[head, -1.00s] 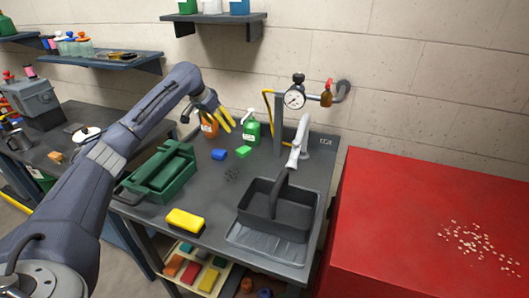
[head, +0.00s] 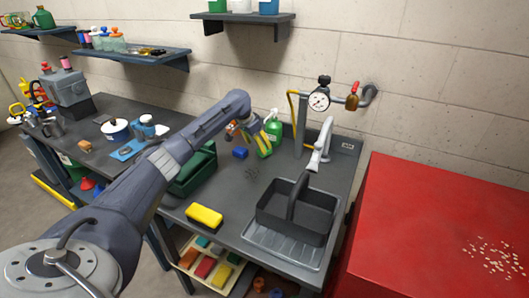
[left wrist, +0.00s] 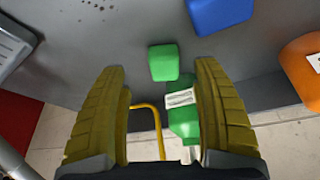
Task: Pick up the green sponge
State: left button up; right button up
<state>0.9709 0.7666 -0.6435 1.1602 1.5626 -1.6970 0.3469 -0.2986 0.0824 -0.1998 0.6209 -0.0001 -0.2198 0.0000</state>
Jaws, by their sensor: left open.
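The green sponge (left wrist: 163,62) lies on the dark worktop in the left wrist view, framed between the fingertips but beyond them. My left gripper (left wrist: 160,85) is open and empty, with its yellow ribbed fingers apart. In the head view my left gripper (head: 264,141) hangs over the back of the worktop, in front of the green spray bottle (head: 272,128). There the gripper largely covers the sponge's place, and I cannot tell the sponge from the bottle. My right gripper is not in view.
A blue sponge (head: 240,153) lies left of the gripper, and a yellow sponge (head: 204,216) near the front edge. An orange bottle (left wrist: 305,70) stands close by. The faucet (head: 320,145) and a dark caddy (head: 298,211) are to the right. A green toolbox (head: 197,172) sits under my left arm.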

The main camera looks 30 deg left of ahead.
pick_arm(q)
jog(key=shift+a+x, duration=0.15)
jog(key=shift+x, duration=1.25)
jog(key=shift+a+x, duration=0.15)
jog(key=shift+x, duration=1.3)
jog(key=shift+w, duration=0.2)
jog(key=c, duration=0.9)
jog(key=shift+c, duration=0.6)
jog(key=shift+r, duration=0.1)
jog(key=shift+s+r, duration=0.2)
jog(key=shift+r, duration=0.2)
notch_tip(320, 180, up, 6)
jog(key=shift+r, duration=0.25)
jog(key=s, duration=0.6)
jog(key=s+d, duration=0.1)
jog(key=s, duration=0.6)
jog(key=s+d, duration=0.1)
jog(key=s, duration=0.5)
jog(key=shift+s+f, duration=0.2)
jog(key=shift+s, duration=0.05)
